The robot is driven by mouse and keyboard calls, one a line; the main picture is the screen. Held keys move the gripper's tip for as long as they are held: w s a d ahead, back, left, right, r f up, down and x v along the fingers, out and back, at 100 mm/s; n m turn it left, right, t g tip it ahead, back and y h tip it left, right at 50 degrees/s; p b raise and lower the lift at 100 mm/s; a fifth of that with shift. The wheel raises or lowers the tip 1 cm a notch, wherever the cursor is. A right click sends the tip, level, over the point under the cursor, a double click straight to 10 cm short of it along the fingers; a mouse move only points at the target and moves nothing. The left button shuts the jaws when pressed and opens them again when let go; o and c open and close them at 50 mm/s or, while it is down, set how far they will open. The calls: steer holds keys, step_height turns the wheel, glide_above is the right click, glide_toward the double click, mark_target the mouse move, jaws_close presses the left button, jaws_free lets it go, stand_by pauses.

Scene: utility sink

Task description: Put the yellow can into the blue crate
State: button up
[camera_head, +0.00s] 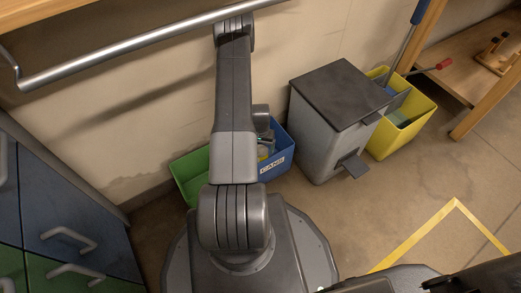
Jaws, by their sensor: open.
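The blue crate (283,157), with a white label reading CANS, stands on the floor by the wall, partly hidden behind my arm. My arm rises in front of it and its far end folds back down over the crate. My gripper (265,147) shows only in part there, at the crate's opening beside my upper arm; its fingertips are not clear. A small pale yellowish patch shows by it, too small to tell what it is. I cannot make out the yellow can with certainty.
A green crate (188,176) stands left of the blue one. A grey bin with a dark lid (338,95) and a yellow crate (410,130) stand to the right. A metal rail (120,50) crosses above. Blue and green drawers (75,205) are at left. Floor at right is clear.

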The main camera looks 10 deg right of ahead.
step_height(320, 180, up, 8)
steer(key=p, duration=0.1)
steer(key=shift+f+p, duration=0.2)
steer(key=shift+p, duration=0.15)
